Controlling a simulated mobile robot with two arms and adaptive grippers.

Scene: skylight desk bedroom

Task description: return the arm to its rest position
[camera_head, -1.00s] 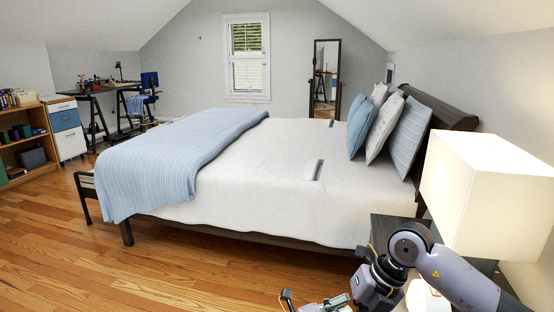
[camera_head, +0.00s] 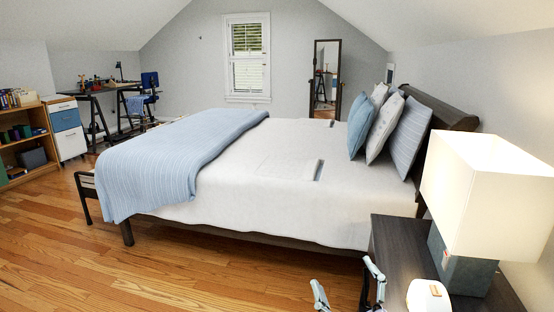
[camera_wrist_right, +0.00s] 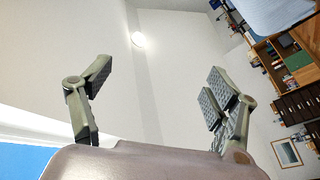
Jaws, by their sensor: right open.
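My right gripper (camera_head: 346,284) shows at the bottom of the head view, in front of the nightstand's left edge. Its two fingers are spread apart with nothing between them. In the right wrist view the same gripper (camera_wrist_right: 158,88) is open and empty against the pale ceiling and wall. The rest of my right arm is below the frame in the head view. My left gripper is not in view.
The dark nightstand (camera_head: 395,244) is close to my right gripper and holds a lit lamp (camera_head: 480,195) and a small white device (camera_head: 428,297). The bed (camera_head: 250,190) fills the middle. Wooden floor (camera_head: 200,275) is clear in front.

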